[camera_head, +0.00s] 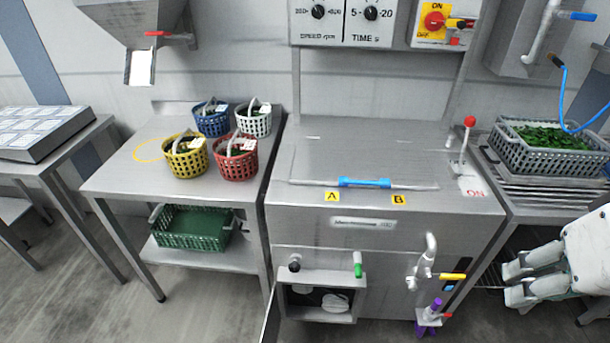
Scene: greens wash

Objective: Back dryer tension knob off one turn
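The dryer (385,222) is the steel machine in the middle, with a blue-gripped lid handle (364,183) on top. Low on its front, a small compartment (318,316) stands open. Inside are pale round parts (335,302), partly in shadow. A black knob (294,265) and a green handle (357,265) sit at the compartment's upper edge. I cannot tell which part is the tension knob. My gripper (511,284) is at the lower right, its two pale fingers apart and pointing left. It looks empty and is well clear of the compartment.
An open door panel (270,316) juts out left of the compartment. A pipe with a yellow lever (453,276) and a purple item (432,310) stand between the compartment and my gripper. Baskets (236,158) are on the left table; a crate of greens (548,158) is on the right.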

